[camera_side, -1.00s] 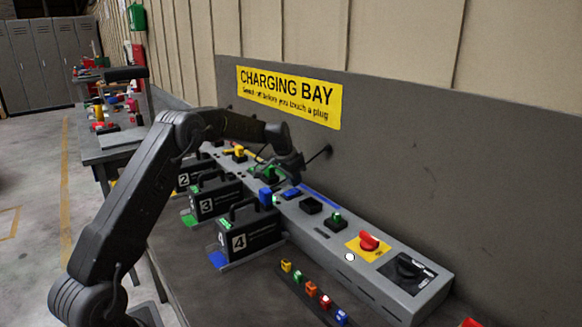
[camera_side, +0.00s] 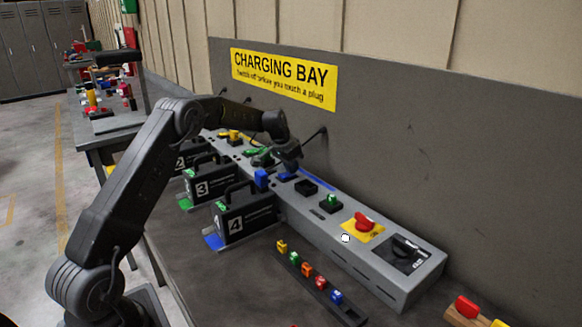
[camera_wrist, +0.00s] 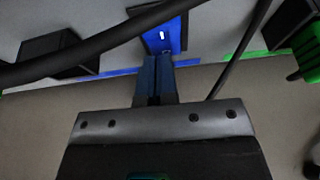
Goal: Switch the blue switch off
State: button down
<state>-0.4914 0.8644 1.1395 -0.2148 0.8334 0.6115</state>
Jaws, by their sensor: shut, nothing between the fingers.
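The blue switch (camera_side: 287,176) sits on the grey charging rail, right behind the blue plug (camera_side: 261,178). In the wrist view the blue switch (camera_wrist: 163,38) shows a small white mark on its face and stands just beyond my fingertips. My gripper (camera_side: 287,166) is just above the switch in the side view and partly covers it. In the wrist view my gripper (camera_wrist: 155,58) has its two fingers together with nothing between them. Its tips reach the near edge of the switch in the picture; I cannot tell whether they touch.
A dark cable (camera_wrist: 100,42) crosses the wrist view in front of the rail. Black chargers numbered 3 (camera_side: 205,187) and 4 (camera_side: 240,222) stand before the rail.

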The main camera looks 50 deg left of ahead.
jog(key=shift+s+d+f, duration=0.1)
jog(key=shift+s+f, duration=0.2)
jog(key=shift+f, duration=0.25)
jog(key=shift+s, duration=0.75)
jog(key=shift+r, duration=0.1)
jog(key=w+v, duration=0.1)
jog(key=v, duration=1.3)
jog(key=shift+r, duration=0.45)
jog(key=shift+w, duration=0.15)
